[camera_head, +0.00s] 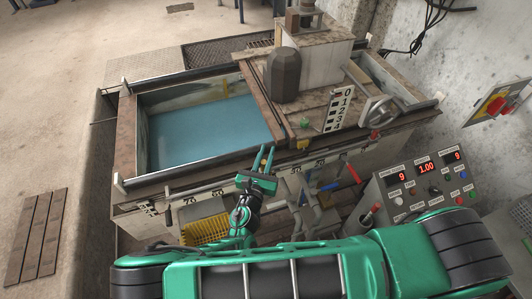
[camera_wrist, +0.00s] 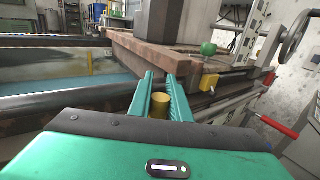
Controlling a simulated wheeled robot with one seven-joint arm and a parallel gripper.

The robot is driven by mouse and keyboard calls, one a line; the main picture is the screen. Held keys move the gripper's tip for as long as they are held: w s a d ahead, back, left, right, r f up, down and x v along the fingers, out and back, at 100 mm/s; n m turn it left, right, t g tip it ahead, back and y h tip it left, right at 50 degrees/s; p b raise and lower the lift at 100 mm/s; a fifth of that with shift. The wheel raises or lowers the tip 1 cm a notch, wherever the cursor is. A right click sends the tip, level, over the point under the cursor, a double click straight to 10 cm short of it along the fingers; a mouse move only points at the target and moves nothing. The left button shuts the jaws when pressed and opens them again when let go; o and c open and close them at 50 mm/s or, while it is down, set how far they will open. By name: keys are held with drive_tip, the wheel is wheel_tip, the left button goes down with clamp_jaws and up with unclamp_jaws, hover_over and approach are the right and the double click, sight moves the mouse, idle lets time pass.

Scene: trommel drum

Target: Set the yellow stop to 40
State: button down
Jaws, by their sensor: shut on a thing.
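My gripper (camera_wrist: 160,80) is shut on a small yellow cylindrical piece, which looks like the yellow stop (camera_wrist: 159,105); it sits between the two green fingers in the wrist view. In the head view my gripper (camera_head: 267,157) is at the front rail of the tank, and its fingers hide the stop. The stop's exact reading is hidden. A separate yellow block (camera_wrist: 209,82) sits on the rail to the right.
The tank with blue water (camera_head: 210,130) lies behind my gripper. A green knob (camera_head: 304,122), a handwheel (camera_head: 381,111) and a red-handled lever (camera_head: 354,173) are to the right. A control box (camera_head: 420,183) with red displays stands front right. A yellow basket (camera_head: 205,231) is below the rail.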

sight(263, 166)
drive_tip(key=shift+r, duration=0.1)
drive_tip(key=c, duration=1.6)
unclamp_jaws()
drive_tip(key=shift+c, duration=0.2)
drive_tip(key=v, duration=1)
drive_tip(key=shift+s+a, duration=0.15)
drive_tip(key=shift+s, duration=0.1)
